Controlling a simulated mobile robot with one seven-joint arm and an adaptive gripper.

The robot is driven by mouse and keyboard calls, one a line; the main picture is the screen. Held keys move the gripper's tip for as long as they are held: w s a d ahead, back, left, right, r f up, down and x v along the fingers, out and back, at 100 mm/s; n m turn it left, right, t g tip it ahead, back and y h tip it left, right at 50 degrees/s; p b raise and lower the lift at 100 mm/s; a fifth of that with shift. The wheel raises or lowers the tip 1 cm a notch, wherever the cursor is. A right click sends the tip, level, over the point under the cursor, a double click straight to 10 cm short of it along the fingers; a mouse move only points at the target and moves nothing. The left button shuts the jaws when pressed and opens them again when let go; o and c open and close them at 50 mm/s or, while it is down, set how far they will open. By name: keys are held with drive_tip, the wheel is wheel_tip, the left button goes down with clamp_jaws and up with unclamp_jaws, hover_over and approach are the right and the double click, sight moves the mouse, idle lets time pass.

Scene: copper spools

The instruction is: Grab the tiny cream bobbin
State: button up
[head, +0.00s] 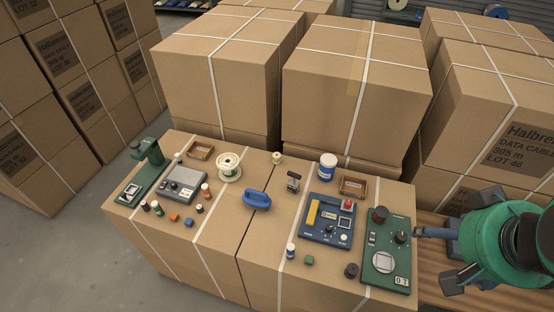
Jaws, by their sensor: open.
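The tiny cream bobbin (277,157) stands near the back edge of the carton top, at the middle. A much larger cream spool (229,163) with a green band stands to its left. My gripper (434,256) is at the right side of the picture, below my green arm. Its dark fingers are spread apart and nothing shows between them. It is beside the green panel, far to the right of the bobbin and nearer the camera. Part of the gripper is hidden by my arm.
A blue handle (257,199) lies in front of the bobbin, and a small clamp-like tool (293,181) stands to its right. A white-and-blue jar (327,166), a blue panel (327,218) and a green panel (387,250) occupy the right. Tall cartons (215,80) rise behind.

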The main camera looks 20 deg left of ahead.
drive_tip(key=shift+c, duration=0.2)
drive_tip(key=c, duration=0.6)
drive_tip(key=shift+w, duration=0.1)
